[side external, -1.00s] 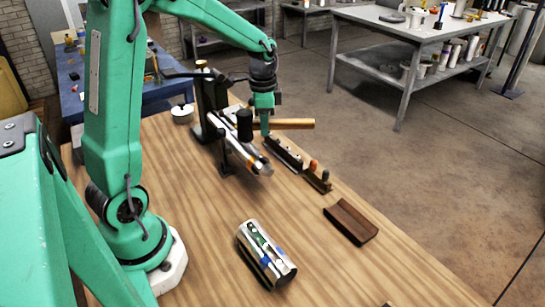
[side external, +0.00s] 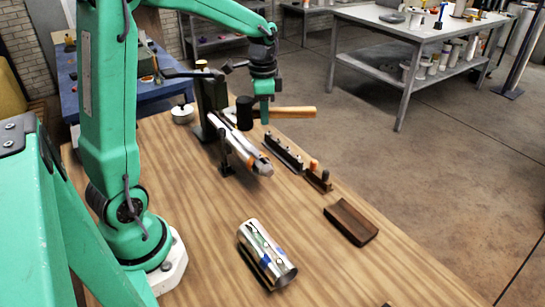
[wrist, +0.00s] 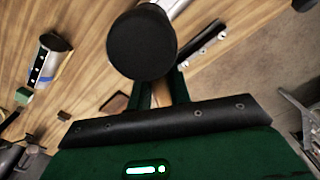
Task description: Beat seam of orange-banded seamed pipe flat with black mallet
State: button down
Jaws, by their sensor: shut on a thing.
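My gripper (side external: 265,116) is shut on the wooden handle (side external: 296,112) of the black mallet (side external: 244,112). It holds the mallet up, with the head over the pipe and the handle pointing right. The orange-banded pipe (side external: 241,146) is silvery and lies slanted on the dark stand, its orange band partly visible near the front end. A gap shows between mallet head and pipe. In the wrist view the black mallet head (wrist: 142,44) hides most of the pipe (wrist: 176,7), and the handle (wrist: 161,95) sits between my fingers. The seam cannot be made out.
A blue-banded silver pipe (side external: 266,250) lies at the table's front. A dark rack (side external: 283,152), a small block with knobs (side external: 318,178) and a brown trough (side external: 350,222) line the right edge. A white tin (side external: 182,114) stands at the back. The middle of the table is clear.

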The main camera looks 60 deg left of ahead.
jog(key=d+r, duration=0.4)
jog(key=shift+d, duration=0.3)
jog(key=shift+f, duration=0.1)
jog(key=shift+f, duration=1.95)
jog(key=shift+f, duration=0.1)
dwell(0.4)
dwell(0.4)
